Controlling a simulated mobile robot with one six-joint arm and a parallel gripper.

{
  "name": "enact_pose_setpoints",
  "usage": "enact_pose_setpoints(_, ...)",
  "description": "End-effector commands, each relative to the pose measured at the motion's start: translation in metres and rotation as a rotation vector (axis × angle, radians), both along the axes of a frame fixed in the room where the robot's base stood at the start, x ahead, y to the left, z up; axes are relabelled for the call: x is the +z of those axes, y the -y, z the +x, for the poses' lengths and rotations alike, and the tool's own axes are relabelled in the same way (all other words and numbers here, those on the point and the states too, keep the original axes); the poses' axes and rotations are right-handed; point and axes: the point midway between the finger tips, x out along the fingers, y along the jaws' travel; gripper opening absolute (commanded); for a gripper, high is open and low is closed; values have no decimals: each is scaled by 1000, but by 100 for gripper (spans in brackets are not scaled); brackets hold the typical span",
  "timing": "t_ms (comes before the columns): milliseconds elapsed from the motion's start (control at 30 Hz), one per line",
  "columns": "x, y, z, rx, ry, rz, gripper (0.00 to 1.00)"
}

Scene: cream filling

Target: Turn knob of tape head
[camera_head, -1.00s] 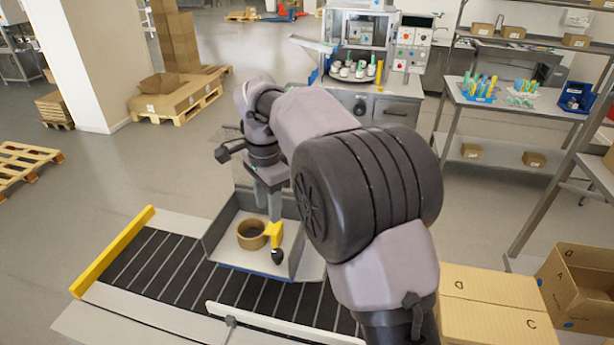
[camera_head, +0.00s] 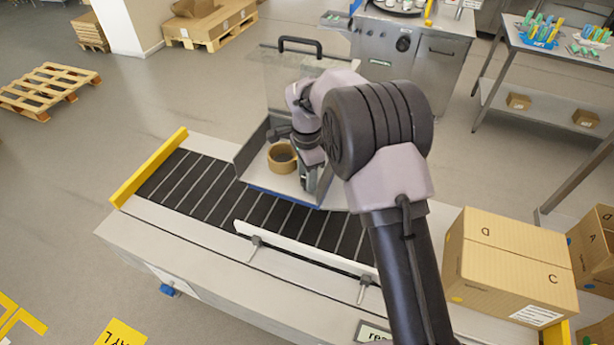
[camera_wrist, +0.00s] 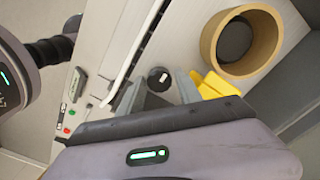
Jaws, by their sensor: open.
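The tape head is an open grey metal housing (camera_head: 247,163) on the conveyor. Its brown tape roll (camera_head: 282,158) also shows in the wrist view (camera_wrist: 243,42). A yellow bracket (camera_wrist: 214,84) sits beside the roll. The small black knob (camera_wrist: 159,78) shows in the wrist view, in line with the gap between my fingertips; whether it is between them or just beyond, I cannot tell. My gripper (camera_wrist: 160,92) is open and empty, fingers pointing at the knob. In the head view my gripper (camera_head: 308,178) is down at the housing, right of the roll, hiding the knob and bracket.
The dark conveyor belt (camera_head: 200,188) has a yellow end stop (camera_head: 150,165) and a white side rail (camera_head: 300,248). A clear panel with a black handle (camera_head: 300,46) stands behind the housing. Cardboard boxes (camera_head: 508,262) stand at the right.

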Motion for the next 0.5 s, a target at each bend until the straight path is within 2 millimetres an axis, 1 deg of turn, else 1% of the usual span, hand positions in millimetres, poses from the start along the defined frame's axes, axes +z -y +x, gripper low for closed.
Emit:
enact_pose_setpoints(167, 0, 0, 0, 0, 0, 0, 41)
enact_pose_setpoints(200, 0, 0, 0, 0, 0, 0, 40)
enact_pose_setpoints(267, 0, 0, 0, 0, 0, 0, 28)
enact_pose_setpoints(400, 0, 0, 0, 0, 1, 0, 0)
enact_pose_setpoints(500, 0, 0, 0, 1, 1, 0, 0)
